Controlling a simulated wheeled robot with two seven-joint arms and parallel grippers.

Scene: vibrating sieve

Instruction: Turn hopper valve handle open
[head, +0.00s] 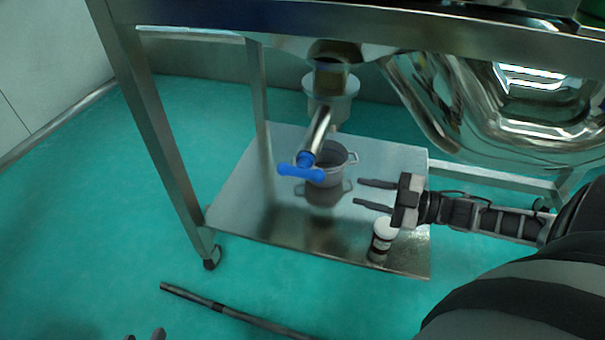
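The blue valve handle (301,172) sits at the lower end of a slanted metal pipe (318,130) under the hopper outlet (331,88). My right gripper (365,194) comes in from the right with two dark fingers pointing left. The fingers are apart with nothing between them, and a gap shows between them and the blue handle. Of my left gripper, perhaps only a small dark piece (150,334) shows at the bottom edge, too little to tell its state.
A metal pot (338,168) stands on the lower steel shelf (260,200) behind the handle. A white-capped bottle (382,242) stands on the shelf below my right gripper. Steel frame legs (165,140) rise at the left. A dark rod (235,312) shows low in the view.

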